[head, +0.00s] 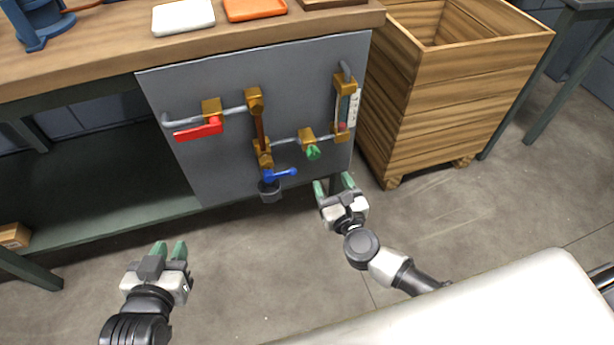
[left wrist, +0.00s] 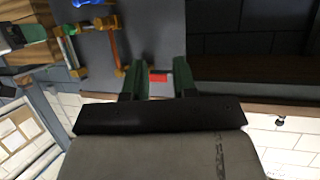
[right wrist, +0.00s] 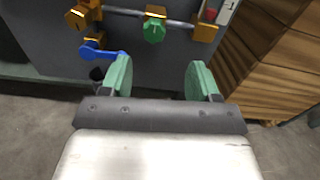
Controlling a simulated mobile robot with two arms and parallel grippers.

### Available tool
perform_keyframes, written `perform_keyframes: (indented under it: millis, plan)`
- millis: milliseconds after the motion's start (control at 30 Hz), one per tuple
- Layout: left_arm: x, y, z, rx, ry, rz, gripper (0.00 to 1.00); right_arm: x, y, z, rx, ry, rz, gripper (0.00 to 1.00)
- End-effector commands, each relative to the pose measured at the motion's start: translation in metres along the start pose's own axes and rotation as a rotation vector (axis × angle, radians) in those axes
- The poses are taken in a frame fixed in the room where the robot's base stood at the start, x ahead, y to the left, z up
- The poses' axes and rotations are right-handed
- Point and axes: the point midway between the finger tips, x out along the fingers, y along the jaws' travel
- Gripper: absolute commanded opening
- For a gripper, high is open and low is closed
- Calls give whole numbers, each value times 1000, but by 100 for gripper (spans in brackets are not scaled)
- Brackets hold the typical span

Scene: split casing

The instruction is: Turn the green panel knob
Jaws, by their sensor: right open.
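The green knob (head: 313,152) sits on a brass valve fitting on the grey panel (head: 215,165), right of the panel's middle. It also shows in the right wrist view (right wrist: 153,32), ahead of my right gripper and slightly left of the middle of its opening. My right gripper (head: 334,183) is open and empty, below and in front of the knob and apart from it. My left gripper (head: 170,250) is low at the left, away from the panel, with its fingers apart and nothing between them. In the left wrist view a red handle shows beyond its fingers (left wrist: 159,82).
A red lever (head: 200,129) and a blue lever (head: 281,174) stick out from the panel's pipes, the blue one left of the knob. A gauge (head: 346,106) is mounted above right. A wooden crate (head: 450,85) stands right of the panel. The floor before the panel is clear.

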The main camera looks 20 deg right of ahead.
Motion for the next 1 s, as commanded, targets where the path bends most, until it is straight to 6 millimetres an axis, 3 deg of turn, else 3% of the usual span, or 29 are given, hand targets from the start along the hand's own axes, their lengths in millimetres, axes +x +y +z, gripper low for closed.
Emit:
perform_keyframes:
  millis: [100, 267, 733, 1000]
  plan:
    - [-8, 0, -6, 0, 55, 0, 27, 0, 4, -5, 159, -9, -9, 61]
    - [-14, 1, -17, 0, 87, 1, 27, 4, 4, -1, 235, -7, -13, 61]
    - [-15, 7, -54, -3, 374, 19, 27, 83, 3, -1, 229, -8, -14, 61]
    - [-20, 10, -71, -5, 508, 26, 27, 106, 3, 0, 230, -6, -13, 61]
